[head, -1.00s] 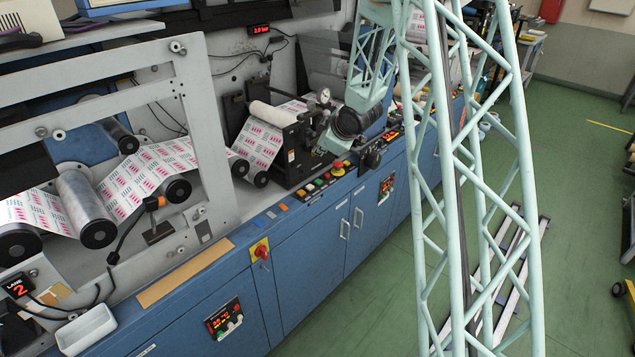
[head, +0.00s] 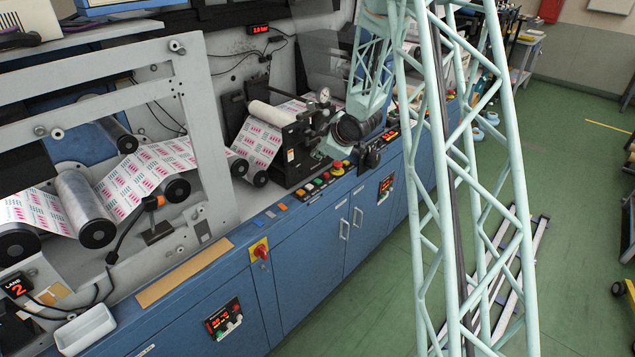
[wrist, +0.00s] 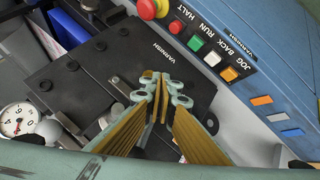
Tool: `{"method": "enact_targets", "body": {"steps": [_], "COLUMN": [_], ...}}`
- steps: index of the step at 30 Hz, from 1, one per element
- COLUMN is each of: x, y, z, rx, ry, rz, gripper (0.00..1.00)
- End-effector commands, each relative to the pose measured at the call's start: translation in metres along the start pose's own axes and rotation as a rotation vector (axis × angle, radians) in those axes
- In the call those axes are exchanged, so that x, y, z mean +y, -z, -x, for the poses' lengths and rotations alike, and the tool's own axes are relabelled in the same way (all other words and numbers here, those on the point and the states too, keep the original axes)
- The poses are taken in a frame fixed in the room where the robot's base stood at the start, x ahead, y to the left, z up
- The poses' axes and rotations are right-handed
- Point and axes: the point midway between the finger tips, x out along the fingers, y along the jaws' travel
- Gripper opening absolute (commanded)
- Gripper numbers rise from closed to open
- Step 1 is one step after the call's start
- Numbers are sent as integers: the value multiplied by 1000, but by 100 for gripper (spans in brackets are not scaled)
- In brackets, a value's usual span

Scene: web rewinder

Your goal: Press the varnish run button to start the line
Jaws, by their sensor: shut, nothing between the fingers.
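The varnish button strip shows in the wrist view, with a green button (wrist: 195,43) beside the word RUN. A red button (wrist: 176,27) is by HALT, a white one (wrist: 212,59) by BACK and an orange one (wrist: 229,74) by JOG. In the head view the strip's green button (head: 318,182) is small, on the blue machine front. My gripper (wrist: 158,84) is shut and empty, over the black varnish unit (wrist: 95,75). In the picture its tips are left of and below the green button, apart from it. In the head view my gripper (head: 324,149) is partly hidden among dark parts.
A red emergency knob on a yellow base (wrist: 150,8) sits just past the red button. A pressure gauge (wrist: 18,120) stands on the unit's other side. Coloured tabs (wrist: 262,100) lie along the ledge. A printed web (head: 150,165) runs over rollers at left.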

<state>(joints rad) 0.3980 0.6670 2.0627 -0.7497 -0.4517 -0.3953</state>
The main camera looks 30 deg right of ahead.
Motion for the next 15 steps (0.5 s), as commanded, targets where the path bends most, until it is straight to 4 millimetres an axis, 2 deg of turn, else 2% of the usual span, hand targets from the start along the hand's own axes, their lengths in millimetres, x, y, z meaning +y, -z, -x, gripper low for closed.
{"method": "enact_targets", "body": {"steps": [15], "x": [-19], "y": [-19], "z": [-25], "rx": [-1], "ry": [1], "rz": [0], "gripper": [0]}}
